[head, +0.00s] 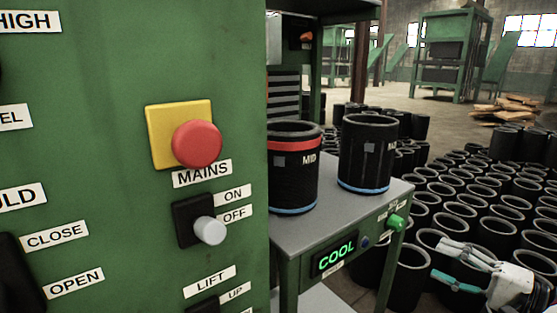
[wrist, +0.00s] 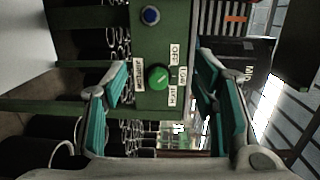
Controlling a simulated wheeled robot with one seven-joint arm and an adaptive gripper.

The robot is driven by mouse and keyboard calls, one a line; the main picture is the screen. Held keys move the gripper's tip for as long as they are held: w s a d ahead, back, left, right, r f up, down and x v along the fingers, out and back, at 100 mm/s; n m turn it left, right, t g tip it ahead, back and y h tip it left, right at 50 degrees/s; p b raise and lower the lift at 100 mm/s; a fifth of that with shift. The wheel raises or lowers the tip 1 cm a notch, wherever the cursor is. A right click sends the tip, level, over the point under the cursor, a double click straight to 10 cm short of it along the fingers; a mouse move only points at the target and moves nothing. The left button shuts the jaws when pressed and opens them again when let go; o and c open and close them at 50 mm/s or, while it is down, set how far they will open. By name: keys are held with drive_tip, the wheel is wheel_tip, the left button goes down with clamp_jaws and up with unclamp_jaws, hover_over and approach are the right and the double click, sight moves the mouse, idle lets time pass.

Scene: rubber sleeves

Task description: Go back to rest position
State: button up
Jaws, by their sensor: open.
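My gripper (head: 453,267) is at the lower right of the head view, to the right of the small grey table (head: 345,222) and apart from it. In the wrist view my gripper (wrist: 163,72) has its two teal-padded fingers spread wide, with nothing between them. Past the fingers shows the green knob (wrist: 158,77) on the table's control panel, with a blue button (wrist: 150,15) beside it. The green knob also shows in the head view (head: 396,222), near a display reading COOL (head: 336,256).
Two black sleeves stand upright on the table: one marked MID with a red band (head: 293,175), one beside it (head: 366,155). Many black sleeves (head: 465,205) crowd the floor around my gripper. A green cabinet (head: 100,100) with a red button (head: 196,144) fills the left.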

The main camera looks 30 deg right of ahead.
drive_tip(key=w+a+r+n+g+y, duration=0.2)
drive_tip(key=w+a+g, duration=0.15)
drive_tip(key=a, duration=0.35)
drive_tip(key=w+a+r+n+g+y, duration=0.2)
drive_tip(key=w+a+n+g+y, duration=0.15)
drive_tip(key=a, duration=0.35)
drive_tip(key=w+a+r+n+g+y, duration=0.2)
drive_tip(key=a+g, duration=0.2)
drive_tip(key=a, duration=0.4)
drive_tip(key=s+a+r+n+g+h, duration=0.1)
drive_tip(key=s+a+n+g+h, duration=0.2)
drive_tip(key=a, duration=0.4)
drive_tip(key=s+a+r+n+g+h, duration=0.1)
drive_tip(key=s+a+n+g+h, duration=0.1)
drive_tip(key=s+a+g, duration=0.35)
drive_tip(key=s+a+n+t+h, duration=0.2)
drive_tip(key=s+n+t+h, duration=0.1)
drive_tip(key=s+h, duration=0.3)
wheel_tip(320, 180, up, 33)
drive_tip(key=t+p, duration=0.3)
drive_tip(key=p, duration=2.7)
drive_tip(key=shift+w+d+t+p, duration=0.15)
drive_tip(key=shift+t+p, duration=0.2)
drive_tip(key=shift+p, duration=0.05)
